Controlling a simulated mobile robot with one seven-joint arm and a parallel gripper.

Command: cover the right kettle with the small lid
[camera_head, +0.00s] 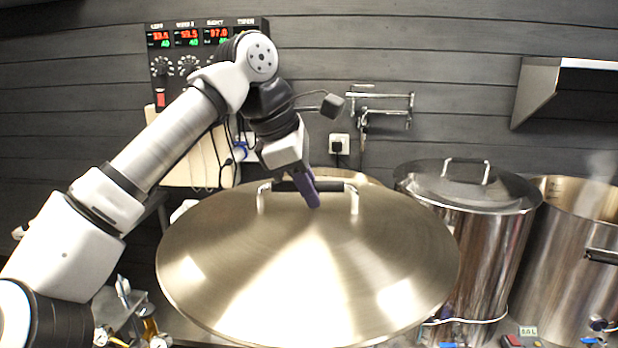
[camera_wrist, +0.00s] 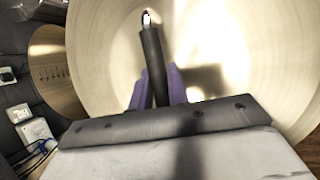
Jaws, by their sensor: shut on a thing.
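My gripper (camera_head: 305,190) is shut on the black-gripped handle of a round steel lid (camera_head: 300,260). The lid hangs in the air, tilted with its top towards the head camera, and looks large there. In the wrist view, the purple fingers (camera_wrist: 157,88) pinch the dark handle bar (camera_wrist: 152,60), with the lid's top (camera_wrist: 100,50) behind. Whether this lid is the small one cannot be told. The right kettle (camera_head: 565,265) stands open at the far right, with faint steam above it. My gripper is well to its left.
A middle kettle (camera_head: 490,255) wears a lid (camera_head: 465,185) with an upright handle, close beside the right kettle. Another kettle's rim (camera_head: 365,178) shows behind the held lid. A control panel (camera_head: 160,70) and a pipe bracket (camera_head: 385,100) are on the wall; a metal hood (camera_head: 540,90) juts out upper right.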

